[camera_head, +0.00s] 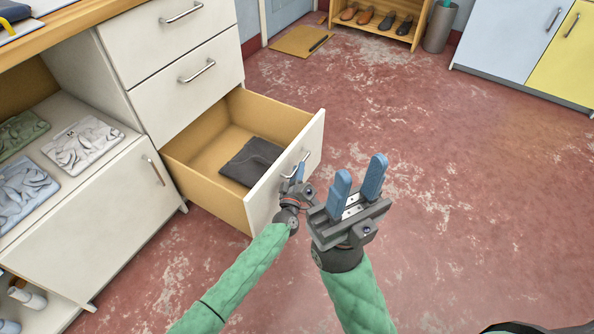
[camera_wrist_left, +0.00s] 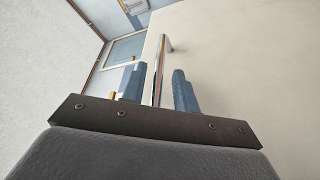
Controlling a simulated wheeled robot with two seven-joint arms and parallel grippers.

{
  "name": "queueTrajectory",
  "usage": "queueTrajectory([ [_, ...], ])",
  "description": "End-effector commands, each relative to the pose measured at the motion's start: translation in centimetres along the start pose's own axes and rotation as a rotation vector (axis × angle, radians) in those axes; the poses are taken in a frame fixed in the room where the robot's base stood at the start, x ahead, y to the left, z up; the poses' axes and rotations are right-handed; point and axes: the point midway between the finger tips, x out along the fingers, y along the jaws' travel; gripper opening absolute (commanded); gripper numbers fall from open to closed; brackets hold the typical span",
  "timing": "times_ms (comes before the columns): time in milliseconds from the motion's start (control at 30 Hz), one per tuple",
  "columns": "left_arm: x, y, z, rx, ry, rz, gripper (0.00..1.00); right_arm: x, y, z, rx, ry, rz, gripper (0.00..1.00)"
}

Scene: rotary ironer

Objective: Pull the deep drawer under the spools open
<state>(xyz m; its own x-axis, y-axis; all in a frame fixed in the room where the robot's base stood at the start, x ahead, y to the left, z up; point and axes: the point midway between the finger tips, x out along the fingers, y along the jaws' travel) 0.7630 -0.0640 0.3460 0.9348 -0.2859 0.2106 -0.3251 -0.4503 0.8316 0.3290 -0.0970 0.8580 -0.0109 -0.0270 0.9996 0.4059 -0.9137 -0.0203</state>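The deep bottom drawer (camera_head: 285,190) of the white cabinet stands pulled well out, its wooden inside showing. A dark folded cloth (camera_head: 250,162) lies in it. My left gripper (camera_head: 298,172) is at the drawer's metal handle (camera_head: 293,163). In the left wrist view the handle (camera_wrist_left: 158,75) runs between the two blue fingers of the left gripper (camera_wrist_left: 158,92), with narrow gaps on both sides. My right gripper (camera_head: 358,176) is open and empty, in front of the drawer and to its right. No spools are in view.
Two shut drawers (camera_head: 190,85) sit above the open one. A shoe rack (camera_head: 375,25) and a bin (camera_head: 438,28) stand at the back. The red floor (camera_head: 440,170) to the right is clear.

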Motion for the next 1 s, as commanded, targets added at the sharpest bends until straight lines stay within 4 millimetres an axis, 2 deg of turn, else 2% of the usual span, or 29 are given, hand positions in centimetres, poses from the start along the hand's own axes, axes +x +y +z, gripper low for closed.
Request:
queueTrajectory([
  [367, -0.4, 0.1, -0.1, 0.000, 0.000, 0.000, 0.32, 0.2, -0.1, 0.0, 0.001, 0.000, 0.002, 0.36],
  [800, -6.4, 0.0, -0.1, 0.000, 0.000, -0.001, 0.32, 0.8, 0.3, -0.1, -0.029, -0.005, -0.008, 0.36],
  [1000, -7.7, 0.0, 0.0, 0.000, 0.000, 0.000, 0.32, 0.5, 0.2, -0.2, -0.031, -0.017, -0.006, 0.36],
])
